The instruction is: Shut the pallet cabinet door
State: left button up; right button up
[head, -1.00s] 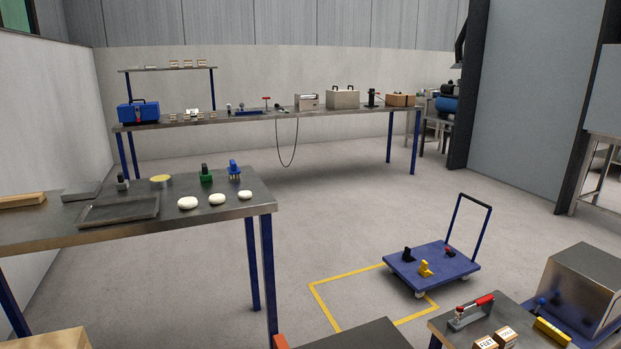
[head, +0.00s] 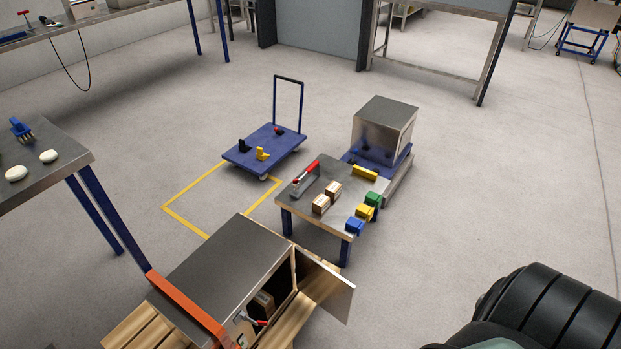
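The pallet cabinet (head: 220,262) is a grey metal box on a wooden pallet (head: 148,325) at the bottom centre of the head view. Its door (head: 326,287) stands open, swung out to the right from the far front edge. Through the opening a brown box (head: 264,302) and a red-handled item (head: 258,321) show. A large dark ribbed part of my own body fills the bottom right, to the right of the door and apart from it.
A low table (head: 325,222) with small boxes, a red-handled clamp and coloured blocks stands just behind the cabinet. A blue cart (head: 264,150) stands farther back. Floor right of the door is clear.

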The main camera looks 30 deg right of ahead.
aim_at(332, 293)
jog(key=l+u, duration=0.15)
jog(key=l, duration=0.35)
jog(key=l+u, duration=0.15)
jog(key=l, duration=0.35)
jog(key=l+u, duration=0.15)
jog(key=l, duration=0.3)
jog(key=k+l+u, duration=0.15)
jog(key=l, duration=0.35)
jog(key=k+l+u, duration=0.15)
jog(key=l, duration=0.3)
jog(key=l+u, duration=0.2)
jog(key=l, duration=0.3)
jog(key=k+l+u, duration=0.15)
jog(key=l, duration=0.25)
jog(key=k+l+u, duration=0.15)
jog(key=l, duration=0.25)
jog(key=k, duration=0.1)
